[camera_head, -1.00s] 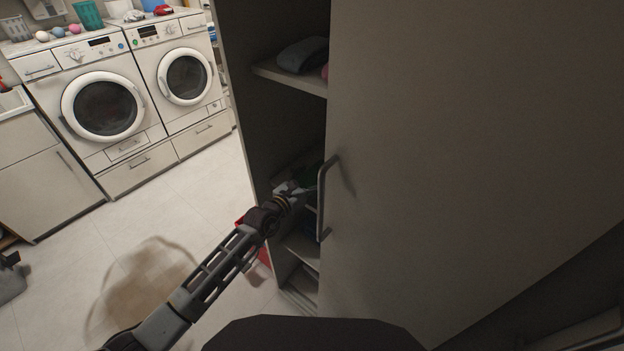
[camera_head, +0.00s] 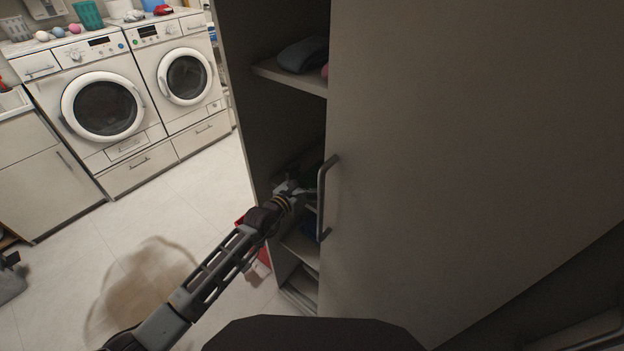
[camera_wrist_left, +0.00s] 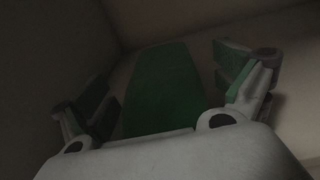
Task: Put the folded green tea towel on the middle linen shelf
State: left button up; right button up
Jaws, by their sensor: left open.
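The folded green tea towel (camera_wrist_left: 165,88) lies flat in the left wrist view, on a pale surface inside the cabinet. In the head view only a small dark green patch of the towel (camera_head: 309,183) shows, beside the door handle. My left gripper (camera_head: 297,189) reaches into the cabinet at the middle shelf level. In the left wrist view its fingers (camera_wrist_left: 168,92) are spread wide, one on each side of the towel, with gaps between them and it. Most of the middle shelf is hidden by the door and my gripper. My right gripper is not in view.
A large cabinet door (camera_head: 450,150) with a bar handle (camera_head: 323,200) covers the right side, close to my left gripper. The upper shelf (camera_head: 290,76) holds a folded grey cloth (camera_head: 303,54). Two washing machines (camera_head: 105,105) stand at the back left. The floor (camera_head: 190,215) between is open.

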aim_at(303, 186)
pick_arm(q)
jog(key=shift+v, duration=3.15)
jog(key=v, duration=0.5)
jog(key=shift+s+a, duration=0.25)
jog(key=shift+s, duration=0.05)
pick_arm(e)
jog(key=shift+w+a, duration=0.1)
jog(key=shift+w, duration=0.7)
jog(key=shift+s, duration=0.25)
